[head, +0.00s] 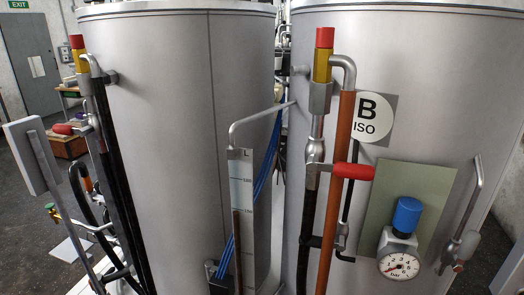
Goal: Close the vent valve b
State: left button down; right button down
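The right tank (440,70) carries a round white "B ISO" label (371,117). Left of the label, a vertical line with a red and yellow top piece (323,55) runs down to a metal valve body (315,152). A valve lever with a red grip (353,171) points right from this line, roughly level, crossing in front of an orange pipe (336,215). No markings name the vent valve, so I cannot tell whether this lever belongs to it. Neither of my grippers is in view.
A green panel (408,190) holds a blue-capped regulator (407,214) with a round gauge (399,265). A level gauge (242,210) and blue cables (262,175) stand between the tanks. The left tank (185,120) has a similar red-gripped lever (62,129).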

aim_at(472, 238)
jog(key=z, duration=1.35)
